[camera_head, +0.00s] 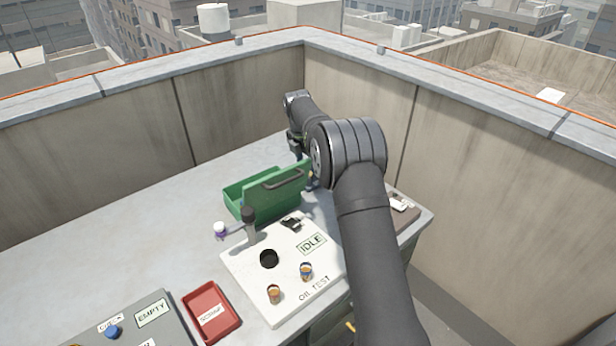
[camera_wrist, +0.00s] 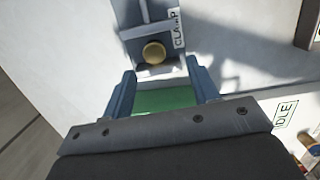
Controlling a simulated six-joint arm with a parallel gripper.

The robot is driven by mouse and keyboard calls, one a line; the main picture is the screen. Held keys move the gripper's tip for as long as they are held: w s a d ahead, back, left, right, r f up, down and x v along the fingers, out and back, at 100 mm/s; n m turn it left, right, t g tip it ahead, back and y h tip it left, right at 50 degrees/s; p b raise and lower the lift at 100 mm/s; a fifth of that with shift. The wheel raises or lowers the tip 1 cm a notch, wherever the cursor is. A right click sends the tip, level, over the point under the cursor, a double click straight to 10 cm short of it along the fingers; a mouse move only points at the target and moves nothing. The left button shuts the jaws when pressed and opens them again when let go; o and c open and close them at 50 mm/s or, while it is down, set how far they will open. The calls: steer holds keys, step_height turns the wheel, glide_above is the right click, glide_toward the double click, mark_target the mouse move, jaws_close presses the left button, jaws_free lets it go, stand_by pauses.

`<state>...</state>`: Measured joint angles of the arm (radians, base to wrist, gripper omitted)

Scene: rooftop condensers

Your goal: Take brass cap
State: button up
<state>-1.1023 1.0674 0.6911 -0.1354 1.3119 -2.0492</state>
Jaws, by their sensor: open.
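The brass cap (camera_wrist: 154,52) is a small round gold disc in the wrist view, on a blue-grey fixture beside a label that reads CLAMP. My gripper (camera_wrist: 163,82) is open, its two blue fingers apart and the space between them empty. The cap appears just beyond the fingertips, roughly centred between them. A green surface (camera_wrist: 163,101) shows between the fingers. In the head view my arm reaches over the far side of the table, and the cap cannot be made out there. My gripper is mostly hidden there behind my arm and the green box's lid.
The green box (camera_head: 234,196) has its lid raised. The white OIL TEST board (camera_head: 245,280) carries two small vials and a dark hole. A red tray (camera_head: 238,325) and a grey panel (camera_head: 172,318) lie nearer. Concrete walls bound the table's far side. The left tabletop is clear.

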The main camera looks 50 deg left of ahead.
steer(key=shift+w+a+f, duration=0.15)
steer(key=shift+f, duration=0.7)
steer(key=shift+w+a+f, duration=0.1)
steer(key=shift+w+f, duration=0.1)
steer(key=shift+f, duration=0.65)
steer(key=shift+w+a+f, duration=0.15)
steer(key=shift+f, duration=0.7)
steer(key=c, duration=1.1)
steer(key=shift+r, duration=0.15)
